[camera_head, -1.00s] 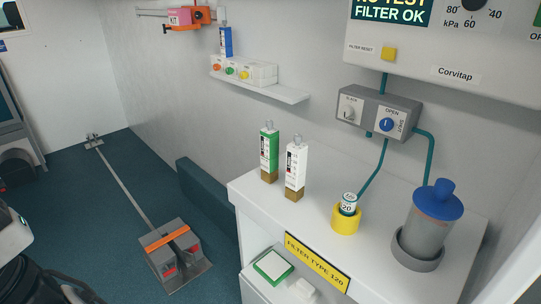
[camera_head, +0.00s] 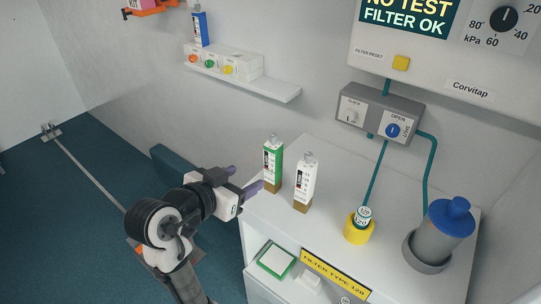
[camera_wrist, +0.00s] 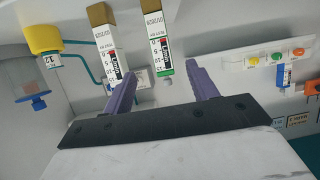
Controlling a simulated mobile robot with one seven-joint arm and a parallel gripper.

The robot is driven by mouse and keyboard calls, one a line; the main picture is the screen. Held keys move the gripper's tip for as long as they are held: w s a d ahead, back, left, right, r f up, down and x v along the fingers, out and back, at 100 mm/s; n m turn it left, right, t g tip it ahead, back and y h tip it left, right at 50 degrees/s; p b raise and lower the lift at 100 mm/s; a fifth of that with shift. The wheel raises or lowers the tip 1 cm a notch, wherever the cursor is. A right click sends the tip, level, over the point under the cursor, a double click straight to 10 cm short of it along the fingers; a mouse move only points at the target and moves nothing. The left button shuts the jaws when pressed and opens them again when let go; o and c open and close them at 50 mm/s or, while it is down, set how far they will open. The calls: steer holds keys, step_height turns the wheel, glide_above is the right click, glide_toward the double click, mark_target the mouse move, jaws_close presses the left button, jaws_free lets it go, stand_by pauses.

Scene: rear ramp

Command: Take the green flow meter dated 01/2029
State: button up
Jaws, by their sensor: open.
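The green flow meter (camera_head: 273,163) stands upright on the white counter, on a brown base. A white flow meter (camera_head: 304,182) stands just to its right. My gripper (camera_head: 243,180) is open and empty, just left of the green meter, its purple fingers pointing at it. In the wrist view, which is upside down, the green meter (camera_wrist: 160,40) lies in line with the gap between the fingers (camera_wrist: 161,78), beyond their tips. The white meter (camera_wrist: 109,48) is near the left finger there.
A wall shelf (camera_head: 240,80) holds a box with coloured knobs and a blue flow meter (camera_head: 200,28). A yellow cup (camera_head: 358,232) and a blue-lidded canister (camera_head: 440,235) stand to the right on the counter (camera_head: 330,155). A grey valve box (camera_head: 380,114) is on the wall.

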mark_target(269, 169)
steer(key=shift+g, duration=0.3)
steer(key=p+x, duration=0.1)
steer(key=x, duration=0.7)
steer(key=shift+s+d+f, duration=0.1)
steer(key=shift+s+d, duration=0.05)
steer(key=shift+s, duration=0.1)
steer(key=shift+a+p+x, duration=0.2)
steer(key=shift+p+x, duration=0.4)
steer(key=shift+x, duration=0.95)
steer(key=shift+a+p+x, duration=0.2)
steer(key=shift+p+x, duration=0.35)
steer(key=shift+x, duration=1)
steer(key=shift+w+f, duration=0.15)
steer(key=shift+c, duration=0.2)
jaws_close()
